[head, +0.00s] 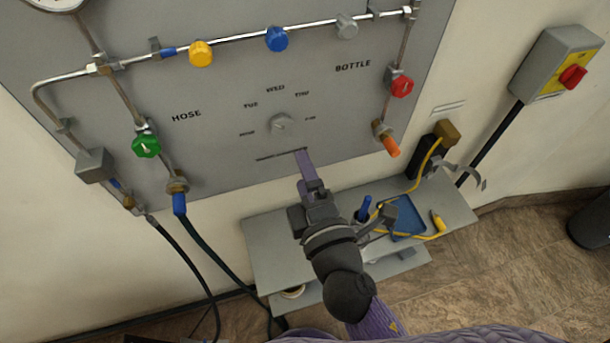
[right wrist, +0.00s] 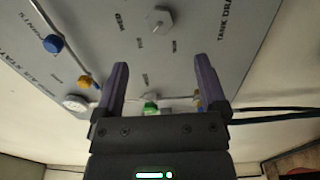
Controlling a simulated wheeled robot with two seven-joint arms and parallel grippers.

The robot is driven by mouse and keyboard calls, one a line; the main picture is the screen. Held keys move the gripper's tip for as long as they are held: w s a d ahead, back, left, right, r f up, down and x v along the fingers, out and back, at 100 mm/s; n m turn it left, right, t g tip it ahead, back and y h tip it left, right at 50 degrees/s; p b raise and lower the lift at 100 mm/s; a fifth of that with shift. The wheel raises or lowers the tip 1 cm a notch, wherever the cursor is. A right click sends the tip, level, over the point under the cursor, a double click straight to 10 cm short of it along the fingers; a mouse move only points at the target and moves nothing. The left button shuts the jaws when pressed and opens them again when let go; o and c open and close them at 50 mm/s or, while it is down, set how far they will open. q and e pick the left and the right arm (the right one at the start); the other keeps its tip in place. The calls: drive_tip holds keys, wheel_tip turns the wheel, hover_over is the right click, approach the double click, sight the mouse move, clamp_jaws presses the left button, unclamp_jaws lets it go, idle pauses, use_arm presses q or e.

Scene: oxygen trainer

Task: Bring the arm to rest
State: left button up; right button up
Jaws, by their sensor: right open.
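My right arm (head: 335,265) reaches up from the bottom middle of the head view, over the small grey shelf. My right gripper (head: 303,163) is in front of the lower part of the grey wall panel (head: 225,150), below the day dial (head: 281,123). In the right wrist view the two purple fingers of the right gripper (right wrist: 158,68) stand wide apart with nothing between them. The dial (right wrist: 160,17) shows beyond them on the panel. I cannot tell whether the fingertips touch the panel. My left gripper is in neither view.
The panel carries pipes, a green knob (head: 146,145), a red knob (head: 401,86) and an orange fitting (head: 391,147). The grey shelf (head: 262,235) holds a blue tray (head: 408,215) and a yellow cable. A dark hose (head: 222,262) hangs left. A switch box (head: 555,60) is at right.

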drive_tip(key=s+d+f+m+g+h, duration=0.2)
drive_tip(key=d+f+m+g+h, duration=0.35)
drive_tip(key=d+m, duration=0.5)
drive_tip(key=s+d+f+m+g+y, duration=0.2)
drive_tip(key=s+f+m+g, duration=0.3)
drive_tip(key=s+m+g, duration=0.45)
drive_tip(key=s+f+n+b, duration=0.15)
drive_tip(key=f+b, duration=0.25)
drive_tip(key=f, duration=0.9)
drive_tip(key=s+f+b, duration=0.3)
drive_tip(key=f+b, duration=0.1)
drive_tip(key=f, duration=0.9)
drive_tip(key=s+d+f+g+b, duration=0.2)
drive_tip(key=s+f+b, duration=0.4)
drive_tip(key=s+f, duration=0.7)
wheel_tip(320, 180, down, 4)
drive_tip(key=shift+s+d+f+h, duration=0.1)
drive_tip(key=shift+s+d+h, duration=0.2)
drive_tip(key=shift+d+h, duration=0.05)
drive_tip(key=shift+n, duration=0.25)
